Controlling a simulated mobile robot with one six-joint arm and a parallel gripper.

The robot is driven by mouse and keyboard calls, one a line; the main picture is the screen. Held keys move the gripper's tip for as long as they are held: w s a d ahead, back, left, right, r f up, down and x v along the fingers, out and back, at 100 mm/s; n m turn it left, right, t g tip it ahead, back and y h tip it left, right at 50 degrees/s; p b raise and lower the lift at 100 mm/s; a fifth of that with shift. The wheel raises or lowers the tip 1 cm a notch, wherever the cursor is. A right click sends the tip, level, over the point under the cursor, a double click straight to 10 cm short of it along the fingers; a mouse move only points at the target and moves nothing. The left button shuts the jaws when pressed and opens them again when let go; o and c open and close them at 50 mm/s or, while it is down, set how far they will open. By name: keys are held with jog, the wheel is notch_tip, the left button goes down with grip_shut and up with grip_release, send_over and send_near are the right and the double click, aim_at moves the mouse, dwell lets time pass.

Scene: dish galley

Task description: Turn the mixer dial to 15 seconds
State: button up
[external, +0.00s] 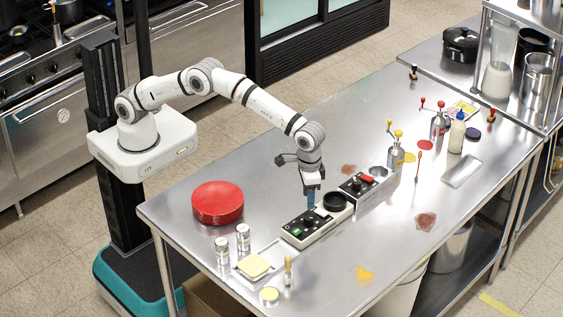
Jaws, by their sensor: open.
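A white box with a black control panel (303,225) stands on the steel table, with a green spot, small knobs and a round black part (335,201) at its right end. A second similar box (359,186) with a red piece stands behind it to the right. I cannot tell for certain which one is the mixer, and the dial setting is too small to read. My gripper (311,204) points down with blue fingertips over the nearer box's panel. It is open and holds nothing visible. Its fingertips hide part of the panel, and I cannot tell whether they touch it.
A red round lid (217,202) lies to the left. Two metal shakers (243,238) and a tray with a yellow block (254,265) are in front. Pump bottles (396,155) and a squeeze bottle (456,133) stand to the right. The table's near right part is mostly clear.

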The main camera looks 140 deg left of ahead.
aim_at(308, 217)
jog(key=shift+f, duration=0.4)
notch_tip(308, 217, down, 7)
jog(key=shift+w+d+f+p, duration=0.1)
jog(key=shift+p, duration=0.85)
jog(key=shift+c, duration=0.3)
jog(key=c, duration=0.9)
jog(key=shift+c, duration=0.2)
